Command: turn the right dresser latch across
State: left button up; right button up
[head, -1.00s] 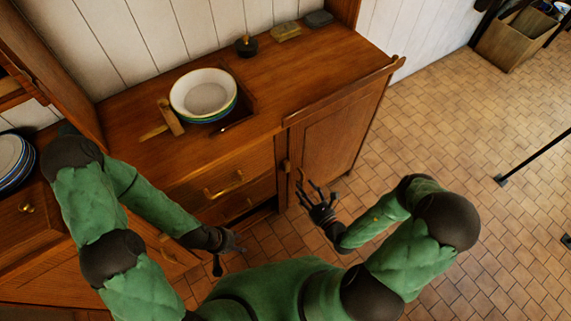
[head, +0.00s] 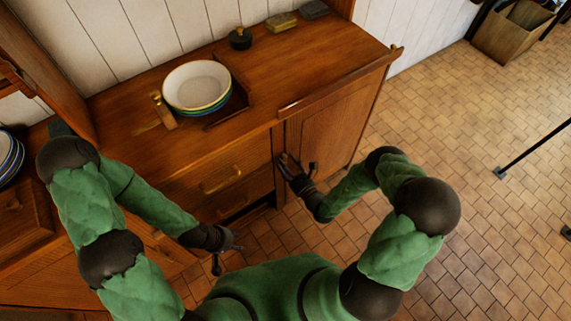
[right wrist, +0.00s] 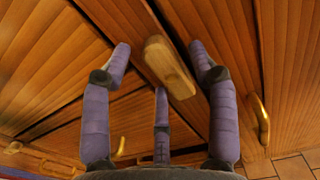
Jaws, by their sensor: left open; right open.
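The right dresser latch is a small pale wooden bar (right wrist: 169,67) in the right wrist view. It lies tilted, nearly along the upright strip beside the door edge. My right gripper (right wrist: 165,70) is open, with fingers on both sides of the latch and one below it. I cannot tell whether any finger touches it. In the head view my right gripper (head: 297,172) is at the left edge of the right dresser door (head: 335,125) and hides the latch. My left gripper (head: 226,246) is open and empty, low in front of the drawers.
A brass handle (right wrist: 260,120) is right of the latch on the door. Stacked bowls (head: 196,86) stand on the dresser top (head: 300,60).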

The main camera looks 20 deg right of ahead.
jog(key=c, duration=1.1)
jog(key=shift+c, duration=0.2)
jog(key=shift+r+m, duration=0.1)
jog(key=shift+m, duration=0.2)
jog(key=m, duration=0.1)
jog(key=m+p, duration=0.2)
jog(key=shift+w+d+m, duration=0.1)
jog(key=shift+d+m, duration=0.15)
jog(key=shift+m, duration=0.15)
jog(key=m+p, duration=0.1)
jog(key=m, duration=0.3)
jog(key=shift+d, duration=0.2)
jog(key=shift+w+d+f+m+p, duration=0.15)
jog(key=shift+m+p, duration=0.15)
jog(key=shift+m, duration=1.25)
jog(key=shift+d+f+m+p, duration=0.1)
jog(key=shift+m+p, duration=0.2)
jog(key=shift+m, duration=1.3)
jog(key=shift+w+d+f+m+p, duration=0.15)
jog(key=shift+m+p, duration=0.15)
jog(key=shift+m, duration=1.25)
jog(key=shift+s, duration=0.1)
